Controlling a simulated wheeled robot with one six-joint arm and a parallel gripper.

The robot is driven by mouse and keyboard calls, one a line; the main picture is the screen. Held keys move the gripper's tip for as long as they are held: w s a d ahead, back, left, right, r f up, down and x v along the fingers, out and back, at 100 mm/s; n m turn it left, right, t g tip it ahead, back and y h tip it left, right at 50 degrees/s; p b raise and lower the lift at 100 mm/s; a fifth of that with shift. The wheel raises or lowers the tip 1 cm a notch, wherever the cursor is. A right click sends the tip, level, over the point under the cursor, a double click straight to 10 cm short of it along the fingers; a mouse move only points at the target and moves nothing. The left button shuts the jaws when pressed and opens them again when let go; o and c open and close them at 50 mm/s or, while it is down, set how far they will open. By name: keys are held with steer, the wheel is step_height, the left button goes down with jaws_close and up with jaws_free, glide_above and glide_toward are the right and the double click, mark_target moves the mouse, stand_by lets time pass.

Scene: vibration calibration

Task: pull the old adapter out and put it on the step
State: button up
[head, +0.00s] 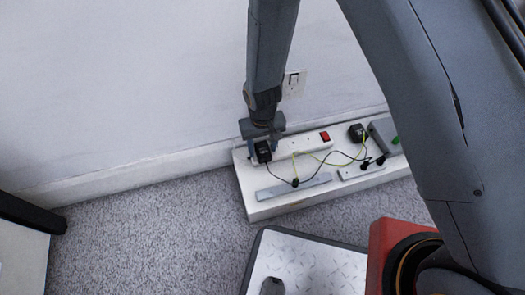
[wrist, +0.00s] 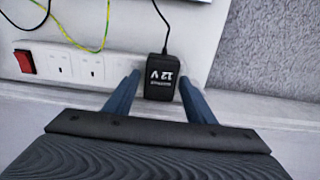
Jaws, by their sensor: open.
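A black adapter marked "12 V" (wrist: 162,86) sits at the end of the white socket strip (wrist: 88,68), with a thin black cable leaving it. The adapter also shows in the head view (head: 263,153), at the strip's left end. My gripper (wrist: 159,76) is open, one blue finger on each side of the adapter. A gap shows on the left; whether the right finger touches is hard to tell. In the head view my gripper (head: 262,137) is right over the adapter. The white step (head: 250,190) carries the strip. The adapter's pins are hidden.
A second black adapter (head: 356,132) and a grey box (head: 382,134) stand to the right. A red switch (head: 325,136) is on the strip. Black and yellow-green cables cross the step. A flat grey bar (head: 293,187) lies along its front. The wall is close behind.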

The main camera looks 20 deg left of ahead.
mark_target(263, 147)
steer(key=c, duration=0.9)
steer(key=shift+r+p, duration=0.75)
steer(key=shift+p, duration=0.75)
stand_by(0.7)
steer(key=shift+r, duration=0.1)
steer(key=shift+r+p, duration=1.65)
steer(key=shift+p, duration=0.1)
steer(key=shift+w+d, duration=0.1)
